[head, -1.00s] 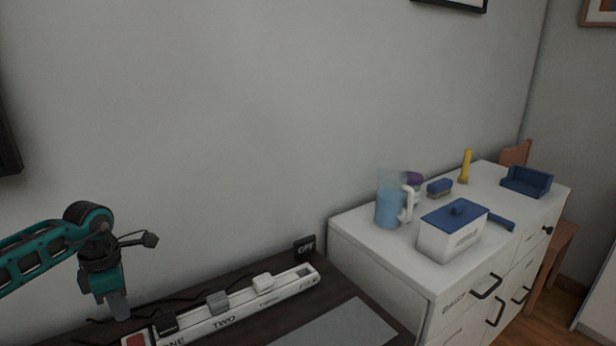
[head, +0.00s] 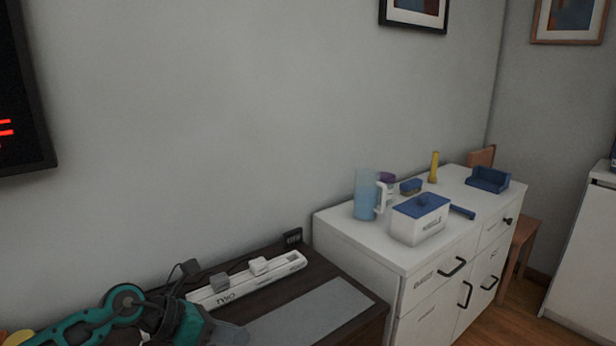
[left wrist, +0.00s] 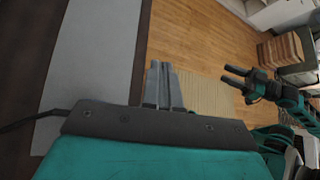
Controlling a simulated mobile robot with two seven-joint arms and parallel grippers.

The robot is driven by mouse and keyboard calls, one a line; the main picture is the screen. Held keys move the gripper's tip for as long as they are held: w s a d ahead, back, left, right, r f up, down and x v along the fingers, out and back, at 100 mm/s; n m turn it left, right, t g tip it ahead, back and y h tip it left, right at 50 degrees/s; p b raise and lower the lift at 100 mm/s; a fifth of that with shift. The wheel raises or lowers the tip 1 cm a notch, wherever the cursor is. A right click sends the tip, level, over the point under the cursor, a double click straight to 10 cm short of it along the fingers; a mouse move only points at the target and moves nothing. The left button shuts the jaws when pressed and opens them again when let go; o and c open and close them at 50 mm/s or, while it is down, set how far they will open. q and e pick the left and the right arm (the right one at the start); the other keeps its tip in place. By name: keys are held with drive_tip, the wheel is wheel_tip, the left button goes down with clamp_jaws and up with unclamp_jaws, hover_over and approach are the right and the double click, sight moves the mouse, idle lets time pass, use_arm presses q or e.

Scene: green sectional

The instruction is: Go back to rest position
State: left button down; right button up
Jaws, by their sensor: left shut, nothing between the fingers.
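My left arm, teal and black, lies low at the bottom left of the head view, with its left gripper (head: 228,336) at the bottom edge over the dark desk. In the left wrist view the two grey fingers of the left gripper (left wrist: 163,84) are together with nothing between them. My right gripper (left wrist: 232,77) shows at the right of that view, its two dark fingers apart and empty. It is not in the head view.
A dark desk (head: 368,319) holds a white power strip (head: 236,290) and a grey mat (head: 312,312). Right of it a white cabinet (head: 405,258) carries a blue pitcher (head: 365,197), a blue-lidded box (head: 415,226) and a blue tray (head: 487,180). Wooden floor (left wrist: 208,45) is open beyond the desk.

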use_arm(q)
drive_tip(key=d+r+n+t, duration=0.5)
drive_tip(key=r+n+t, duration=0.7)
drive_tip(key=n, duration=0.5)
drive_tip(key=s+a+f+n+g+y, duration=0.3)
drive_tip(key=s+a+f+n+y, duration=0.75)
drive_tip(key=n, duration=0.95)
drive_tip(key=s+f+n+g, duration=0.3)
drive_tip(key=s+f+g, duration=0.15)
drive_tip(key=s, duration=0.35)
drive_tip(key=s+f+n+g, duration=0.2)
drive_tip(key=s+f+g, duration=0.25)
drive_tip(key=s, duration=0.45)
drive_tip(key=w+d+f+t+h+p, duration=0.1)
drive_tip(key=w+d+f+t+h, duration=0.1)
drive_tip(key=w+f+t, duration=0.4)
wheel_tip(320, 180, down, 2)
drive_tip(key=shift+w+d+f+t, duration=0.1)
drive_tip(key=shift+w+d+t, duration=0.2)
drive_tip(key=shift+w+d, duration=0.55)
use_arm(e)
drive_tip(key=shift+s+d+f+h, duration=0.4)
drive_tip(key=shift+s+d+f, duration=0.2)
drive_tip(key=shift+d, duration=0.15)
